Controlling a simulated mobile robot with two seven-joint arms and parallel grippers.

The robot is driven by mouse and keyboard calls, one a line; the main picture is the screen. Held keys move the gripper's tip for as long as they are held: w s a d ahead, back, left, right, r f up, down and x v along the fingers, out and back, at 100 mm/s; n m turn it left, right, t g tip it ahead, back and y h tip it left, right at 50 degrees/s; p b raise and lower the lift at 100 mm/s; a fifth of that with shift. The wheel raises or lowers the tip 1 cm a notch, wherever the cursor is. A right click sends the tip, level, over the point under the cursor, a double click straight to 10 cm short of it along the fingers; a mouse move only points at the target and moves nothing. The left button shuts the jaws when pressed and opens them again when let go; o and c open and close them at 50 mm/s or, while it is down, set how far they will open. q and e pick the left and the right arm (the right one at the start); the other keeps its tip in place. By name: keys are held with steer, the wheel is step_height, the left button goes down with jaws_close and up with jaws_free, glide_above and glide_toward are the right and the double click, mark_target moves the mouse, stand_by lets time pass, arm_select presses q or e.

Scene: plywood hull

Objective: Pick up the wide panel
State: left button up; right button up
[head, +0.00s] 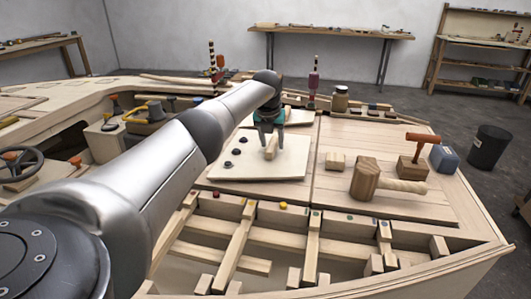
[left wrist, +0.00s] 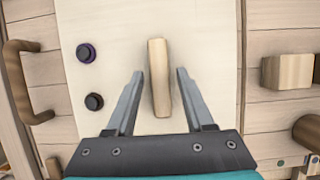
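The wide panel seems to be the pale flat board (head: 290,167) lying on the plank deck, with black knobs at its left side. It fills the middle of the left wrist view (left wrist: 210,45). A wooden bar (left wrist: 159,78), like a handle, stands on it; it also shows in the head view (head: 271,148). My left gripper (head: 269,140) is over the board, its fingers (left wrist: 157,76) open on either side of the bar. A gap shows on both sides of the bar. My right gripper is not in view.
A wooden mallet (head: 370,180) and a small wood block (head: 335,161) lie right of the board. An orange-handled tool on a block (head: 413,167) and a blue container (head: 444,159) stand farther right. An open slatted frame (head: 290,240) lies in front.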

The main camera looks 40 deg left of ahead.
arm_select(q)
jaws_close()
stand_by(1.1)
